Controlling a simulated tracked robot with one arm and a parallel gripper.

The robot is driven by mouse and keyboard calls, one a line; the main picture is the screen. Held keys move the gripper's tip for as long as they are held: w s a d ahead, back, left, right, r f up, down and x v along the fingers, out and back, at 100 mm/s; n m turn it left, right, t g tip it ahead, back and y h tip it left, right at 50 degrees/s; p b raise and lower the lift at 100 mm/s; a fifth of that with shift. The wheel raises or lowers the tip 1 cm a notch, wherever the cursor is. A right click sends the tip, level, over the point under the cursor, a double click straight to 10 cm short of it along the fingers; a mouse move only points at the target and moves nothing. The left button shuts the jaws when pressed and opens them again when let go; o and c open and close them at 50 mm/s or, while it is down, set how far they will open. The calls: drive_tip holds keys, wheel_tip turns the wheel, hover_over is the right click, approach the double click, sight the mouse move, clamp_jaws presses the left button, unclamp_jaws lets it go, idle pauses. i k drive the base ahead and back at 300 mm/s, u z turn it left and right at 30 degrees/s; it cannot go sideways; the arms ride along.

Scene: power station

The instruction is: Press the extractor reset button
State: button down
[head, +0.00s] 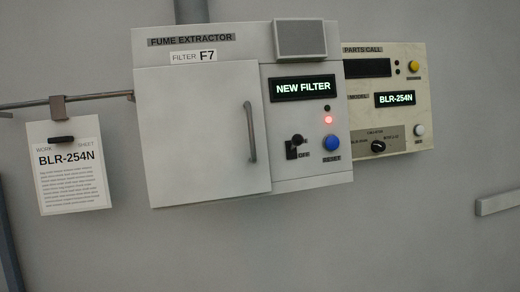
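The fume extractor (205,130) is a pale grey wall box in the middle of the head view, with its door shut. A red light (328,120) glows below the display. The blue reset button (331,143) sits under that light, with a small label below it. A black switch (297,146) is to the left of the button, beside a label that seems to read "OFF". My gripper is not in view, and nothing touches the button.
A cream parts call panel (424,100) adjoins on the right, with a yellow button (413,66), a white button (420,130) and a display reading "BLR-254N". A work sheet (72,180) hangs from a rail (100,96) at left. A grey bar (498,203) juts in at right.

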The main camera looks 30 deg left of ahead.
sight(332, 143)
drive_tip(key=u, duration=0.5)
drive_tip(key=i, duration=0.9)
drive_tip(key=u, duration=0.5)
drive_tip(key=k, duration=0.9)
drive_tip(key=u, duration=0.15)
drive_tip(key=i, duration=0.95)
drive_tip(key=z, duration=0.05)
